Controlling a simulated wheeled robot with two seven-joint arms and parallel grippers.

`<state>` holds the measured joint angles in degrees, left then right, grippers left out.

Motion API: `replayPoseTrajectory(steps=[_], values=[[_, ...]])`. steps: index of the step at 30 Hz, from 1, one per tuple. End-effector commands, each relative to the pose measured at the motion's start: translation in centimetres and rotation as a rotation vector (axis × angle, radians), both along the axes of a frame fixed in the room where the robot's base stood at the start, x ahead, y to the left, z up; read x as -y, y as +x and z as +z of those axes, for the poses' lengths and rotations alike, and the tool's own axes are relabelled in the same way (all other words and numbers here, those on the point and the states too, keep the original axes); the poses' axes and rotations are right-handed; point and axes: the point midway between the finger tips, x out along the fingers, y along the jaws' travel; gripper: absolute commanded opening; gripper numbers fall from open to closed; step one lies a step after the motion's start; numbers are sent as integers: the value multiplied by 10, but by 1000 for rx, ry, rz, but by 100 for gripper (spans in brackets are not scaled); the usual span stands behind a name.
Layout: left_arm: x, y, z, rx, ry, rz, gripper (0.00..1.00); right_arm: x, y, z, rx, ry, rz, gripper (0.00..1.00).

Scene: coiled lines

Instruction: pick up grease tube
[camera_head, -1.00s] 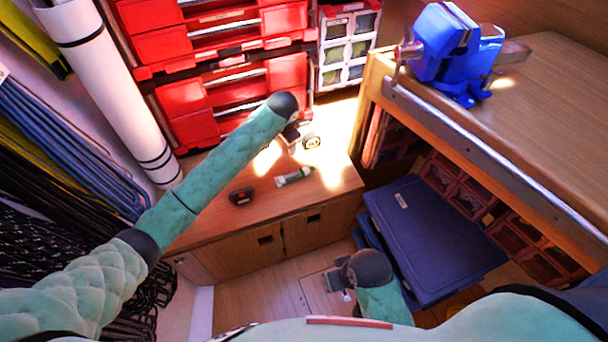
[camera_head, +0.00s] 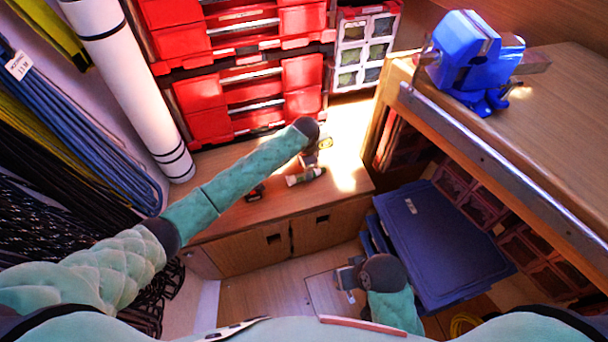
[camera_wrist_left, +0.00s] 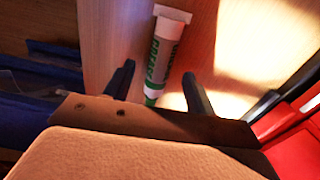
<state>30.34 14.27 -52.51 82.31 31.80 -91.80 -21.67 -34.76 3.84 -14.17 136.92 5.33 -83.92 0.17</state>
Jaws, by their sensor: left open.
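The grease tube (camera_head: 303,178) is white and green and lies on the low wooden cabinet top. It also shows in the left wrist view (camera_wrist_left: 163,52), with its white crimped end pointing away from the gripper. My left gripper (camera_head: 320,158) hangs over the cabinet top close to the tube. In the left wrist view my left gripper (camera_wrist_left: 158,85) is open, with the tube's green cap end in line between the two fingertips. The gripper does not hold it. My right gripper (camera_head: 345,282) is low near the floor, away from the tube; its jaws are unclear.
Red drawer bins (camera_head: 245,95) stand behind. A blue lidded box (camera_head: 440,235) and a workbench with a blue vise (camera_head: 468,62) are at right.

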Motion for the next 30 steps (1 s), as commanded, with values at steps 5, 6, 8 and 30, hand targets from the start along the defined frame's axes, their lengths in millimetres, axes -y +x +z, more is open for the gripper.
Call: replayPoseTrajectory(steps=[5,6,8,30], values=[[1,0,-22,0,1,0,55,-1,-2,7,-13,-18,-4,36],[1,0,-26,0,1,0,55,0,-2,8,-14,-19,-5,36],[0,0,-29,1,0,0,55,1,-2,8,-15,-22,-6,36],[0,0,-30,2,1,0,5,2,-3,8,-17,-22,-4,36]])
